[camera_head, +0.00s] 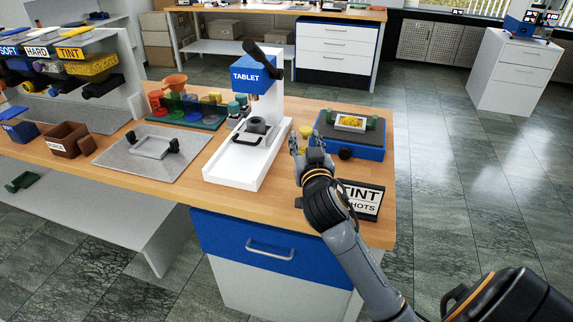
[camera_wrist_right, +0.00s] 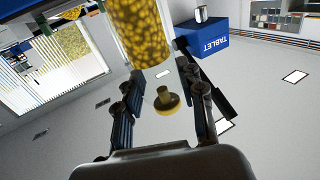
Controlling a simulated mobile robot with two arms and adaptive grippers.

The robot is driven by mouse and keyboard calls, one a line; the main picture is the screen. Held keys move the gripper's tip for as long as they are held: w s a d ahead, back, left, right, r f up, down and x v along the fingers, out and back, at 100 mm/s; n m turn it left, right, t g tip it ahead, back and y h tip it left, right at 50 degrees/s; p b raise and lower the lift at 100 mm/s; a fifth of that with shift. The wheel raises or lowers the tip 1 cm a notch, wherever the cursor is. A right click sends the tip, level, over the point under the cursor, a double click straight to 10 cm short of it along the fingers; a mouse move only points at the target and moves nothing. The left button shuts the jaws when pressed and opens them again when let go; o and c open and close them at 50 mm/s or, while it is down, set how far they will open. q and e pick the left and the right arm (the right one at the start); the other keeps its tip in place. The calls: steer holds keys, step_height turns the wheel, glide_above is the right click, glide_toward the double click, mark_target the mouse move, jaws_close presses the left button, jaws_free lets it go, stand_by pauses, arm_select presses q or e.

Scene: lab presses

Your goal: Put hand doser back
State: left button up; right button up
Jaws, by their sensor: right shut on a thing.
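My right gripper (camera_head: 297,146) is above the wooden table, between the white tablet press and the blue device. It is shut on what looks like the hand doser (camera_wrist_right: 165,100), whose pale yellow knob shows between the fingers in the right wrist view. A clear cylinder full of yellow grains (camera_wrist_right: 135,30) stands at the top of that view; I cannot tell whether it is joined to the knob. In the head view a small yellow part (camera_head: 304,131) shows just above the fingertips. The "TINT SHOTS" sign (camera_head: 362,199) stands beside my right forearm. My left gripper is out of view.
The tablet press (camera_head: 232,168) stands left of the gripper. The blue device (camera_head: 352,150) with a tray of yellow grains (camera_head: 350,122) is to the right. A green rack (camera_head: 212,121) with coloured vessels and a grey mat (camera_head: 118,160) lie farther left.

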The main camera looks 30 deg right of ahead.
steer(key=shift+w+a+f, duration=0.3)
steer(key=shift+w+f, duration=0.55)
steer(key=shift+f, duration=0.7)
steer(key=shift+w+a+f, duration=0.25)
steer(key=shift+w+f, duration=0.65)
steer(key=shift+f, duration=0.6)
steer(key=shift+w+a+f, duration=0.3)
steer(key=shift+w+f, duration=0.55)
steer(key=shift+f, duration=0.7)
arm_select(q)
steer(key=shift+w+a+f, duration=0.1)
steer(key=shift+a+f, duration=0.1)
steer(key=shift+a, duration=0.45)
steer(key=shift+b, duration=0.3)
arm_select(e)
steer(key=shift+f, duration=0.15)
steer(key=o, duration=1.2)
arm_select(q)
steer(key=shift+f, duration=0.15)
arm_select(e)
steer(key=shift+o, duration=0.2)
